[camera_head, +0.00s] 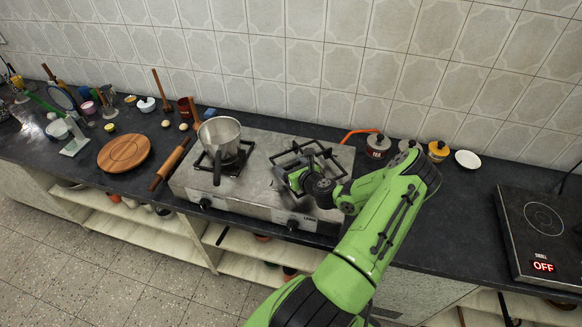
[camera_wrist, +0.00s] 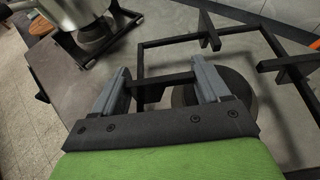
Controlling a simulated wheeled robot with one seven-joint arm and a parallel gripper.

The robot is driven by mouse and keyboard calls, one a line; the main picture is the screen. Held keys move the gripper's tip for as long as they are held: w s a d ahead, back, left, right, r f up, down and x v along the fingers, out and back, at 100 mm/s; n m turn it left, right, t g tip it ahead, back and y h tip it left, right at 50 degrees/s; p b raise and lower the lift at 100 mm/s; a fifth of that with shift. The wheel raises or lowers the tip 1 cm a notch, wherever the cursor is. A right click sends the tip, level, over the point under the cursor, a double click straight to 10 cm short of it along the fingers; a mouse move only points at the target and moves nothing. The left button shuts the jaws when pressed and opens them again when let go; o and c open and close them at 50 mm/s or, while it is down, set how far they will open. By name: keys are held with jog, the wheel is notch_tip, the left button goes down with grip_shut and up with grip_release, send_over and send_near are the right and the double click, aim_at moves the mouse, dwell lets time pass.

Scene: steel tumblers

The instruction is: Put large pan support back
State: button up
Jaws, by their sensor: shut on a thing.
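The large pan support (camera_head: 330,154) is a black square metal frame with inward prongs. It is at the right burner of the steel stove (camera_head: 255,190), and its frame also shows in the wrist view (camera_wrist: 185,40). My gripper (camera_wrist: 161,75) is shut on a black bar of the support at its near left part in the head view. My gripper (camera_head: 292,178) and wrist hide part of the frame and burner. I cannot tell whether the support rests flat on the stove or hangs just above it.
A steel pot (camera_head: 219,137) stands on the left burner's smaller support, close to my gripper. A rolling pin (camera_head: 170,163) and round wooden board (camera_head: 124,152) lie left. Lidded pots (camera_head: 377,145) stand behind right. An induction plate (camera_head: 541,225) is far right; the counter before it is clear.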

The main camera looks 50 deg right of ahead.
jog(key=shift+f+b, duration=0.35)
jog(key=shift+f, duration=0.25)
jog(key=o, duration=1.2)
jog(key=shift+s+a+f, duration=0.1)
jog(key=shift+a, duration=0.05)
